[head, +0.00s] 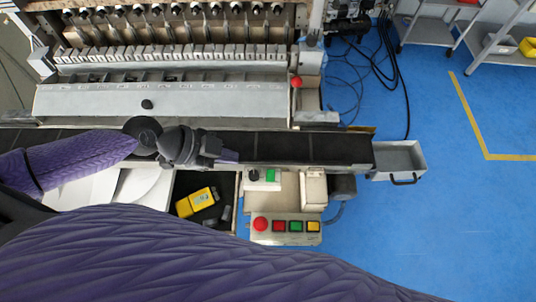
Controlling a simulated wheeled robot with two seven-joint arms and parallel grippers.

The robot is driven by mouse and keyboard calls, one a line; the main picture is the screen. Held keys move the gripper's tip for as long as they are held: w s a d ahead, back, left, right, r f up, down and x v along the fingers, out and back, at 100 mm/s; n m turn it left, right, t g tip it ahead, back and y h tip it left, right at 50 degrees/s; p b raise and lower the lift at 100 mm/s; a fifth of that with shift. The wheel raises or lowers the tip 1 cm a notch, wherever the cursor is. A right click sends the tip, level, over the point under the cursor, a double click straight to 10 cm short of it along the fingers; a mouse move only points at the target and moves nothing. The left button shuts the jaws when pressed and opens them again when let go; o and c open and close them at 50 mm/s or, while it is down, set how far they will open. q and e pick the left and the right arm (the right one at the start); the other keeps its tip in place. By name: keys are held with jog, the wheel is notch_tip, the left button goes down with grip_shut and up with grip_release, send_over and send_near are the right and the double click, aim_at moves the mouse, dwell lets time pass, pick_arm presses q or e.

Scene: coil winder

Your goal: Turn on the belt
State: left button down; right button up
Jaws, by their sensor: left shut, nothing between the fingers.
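The black belt (300,148) runs left to right in front of the coil winder. A small switch box (262,186) with a green button (270,175) and a dark knob (254,175) sits just below the belt's near edge. My left gripper (232,156) reaches in from the left over the belt and points right. It is shut and empty, a little up and left of the switch box, apart from it in the picture. My right gripper is out of view.
A control panel (287,240) with a red mushroom button and red, green and yellow buttons stands below the switch box. A dark bin holds a yellow tool (196,201). A grey tray (400,158) sits at the belt's right end. Blue floor is clear at right.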

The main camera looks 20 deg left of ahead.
pick_arm(q)
send_over(271, 172)
jog(key=s+a, duration=0.2)
jog(key=f, duration=0.6)
jog(key=shift+w+d+f, duration=0.15)
jog(key=shift+d+f, duration=0.05)
jog(key=shift+w+d+f+b, duration=0.15)
jog(key=shift+f+b, duration=0.1)
jog(key=shift+f, duration=0.5)
jog(key=shift+w+a+f+b, duration=0.1)
jog(key=shift+w+f+b, duration=0.15)
jog(key=shift+f, duration=0.55)
jog(key=shift+w+d+f+b, duration=0.1)
jog(key=shift+f+b, duration=0.15)
jog(key=shift+f, duration=0.5)
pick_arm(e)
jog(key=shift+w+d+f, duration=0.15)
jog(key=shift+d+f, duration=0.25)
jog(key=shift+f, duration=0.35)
